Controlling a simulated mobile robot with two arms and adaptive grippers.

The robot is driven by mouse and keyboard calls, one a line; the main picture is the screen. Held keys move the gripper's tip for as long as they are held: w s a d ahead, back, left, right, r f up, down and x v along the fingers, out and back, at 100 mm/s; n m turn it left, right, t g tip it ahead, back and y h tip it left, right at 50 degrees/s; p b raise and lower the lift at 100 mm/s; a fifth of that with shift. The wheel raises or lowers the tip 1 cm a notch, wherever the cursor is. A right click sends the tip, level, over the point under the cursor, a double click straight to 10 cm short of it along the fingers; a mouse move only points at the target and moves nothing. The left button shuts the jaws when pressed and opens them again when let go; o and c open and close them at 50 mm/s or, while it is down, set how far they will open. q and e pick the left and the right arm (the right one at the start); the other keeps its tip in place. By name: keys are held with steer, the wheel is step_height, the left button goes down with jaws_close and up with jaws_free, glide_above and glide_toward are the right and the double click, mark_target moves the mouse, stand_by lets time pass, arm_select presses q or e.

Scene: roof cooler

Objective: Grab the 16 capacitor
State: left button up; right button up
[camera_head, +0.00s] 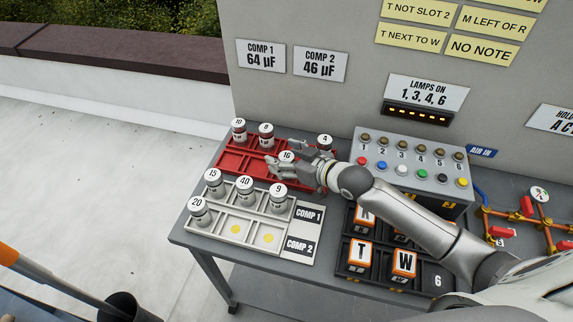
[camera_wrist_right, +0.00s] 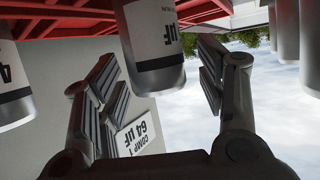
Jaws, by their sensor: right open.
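The 16 capacitor (camera_head: 287,156) stands in the red tray (camera_head: 232,161); only its round labelled top shows clearly in the head view, between the fingers of my right gripper (camera_head: 285,160). In the right wrist view, which looks upside down, a silver can with a white µF label (camera_wrist_right: 155,50) sits between the two open fingers (camera_wrist_right: 160,90). I see a gap on each side, so the fingers are not closed on it. Its number is not readable there. My left gripper is not in view.
The red tray also holds capacitors 10 (camera_head: 239,130), 9 (camera_head: 266,135) and 4 (camera_head: 325,143), the last close behind my gripper. The pale tray (camera_head: 248,241) in front holds several more. A button box (camera_head: 410,172) and dark block tray (camera_head: 350,268) lie right.

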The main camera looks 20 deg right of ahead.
steer(key=c, duration=1.1)
steer(key=shift+c, duration=0.5)
steer(key=shift+r, duration=0.15)
